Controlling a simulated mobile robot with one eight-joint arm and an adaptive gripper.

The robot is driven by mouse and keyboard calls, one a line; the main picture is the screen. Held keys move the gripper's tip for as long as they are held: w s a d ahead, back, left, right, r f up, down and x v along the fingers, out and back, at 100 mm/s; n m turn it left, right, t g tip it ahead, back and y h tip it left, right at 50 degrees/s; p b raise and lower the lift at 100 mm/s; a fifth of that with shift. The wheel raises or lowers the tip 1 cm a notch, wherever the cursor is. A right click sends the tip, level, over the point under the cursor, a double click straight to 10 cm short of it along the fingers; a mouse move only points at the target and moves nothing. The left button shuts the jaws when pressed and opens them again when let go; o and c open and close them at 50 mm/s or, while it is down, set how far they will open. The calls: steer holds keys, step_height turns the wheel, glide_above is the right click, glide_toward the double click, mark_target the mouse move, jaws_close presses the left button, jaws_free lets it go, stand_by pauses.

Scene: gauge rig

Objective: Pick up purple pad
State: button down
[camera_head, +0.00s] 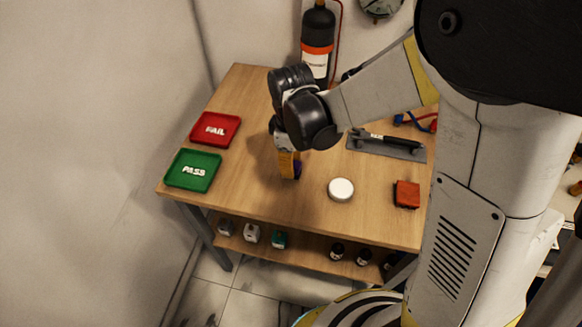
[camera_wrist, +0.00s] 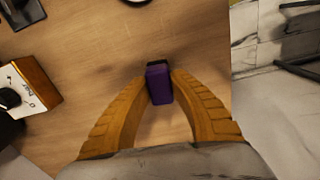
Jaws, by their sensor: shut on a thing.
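The purple pad (camera_wrist: 166,87) is a small block with a dark far end, between the orange fingers of my gripper (camera_wrist: 162,84) in the wrist view. Both fingertips touch its sides, and my gripper is shut on it. In the head view, my gripper (camera_head: 289,166) points down over the middle of the wooden table, and only a sliver of the purple pad (camera_head: 298,169) shows beside the fingers. I cannot tell whether the pad rests on the table or is just above it.
A red FAIL tray (camera_head: 200,142) and a green PASS tray (camera_head: 177,179) lie on the table's left side. A white round piece (camera_head: 341,189), an orange-red block (camera_head: 406,194) and a grey mat with a dark tool (camera_head: 412,154) lie to the right. A black bottle (camera_head: 318,30) stands behind.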

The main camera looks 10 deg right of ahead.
steer(key=w+d+r+p, duration=0.1)
steer(key=d+r+p, duration=0.3)
steer(key=d+r, duration=0.4)
steer(key=d, duration=0.3)
steer(key=shift+w+d, duration=0.25)
steer(key=shift+d, duration=0.05)
stand_by(1.3)
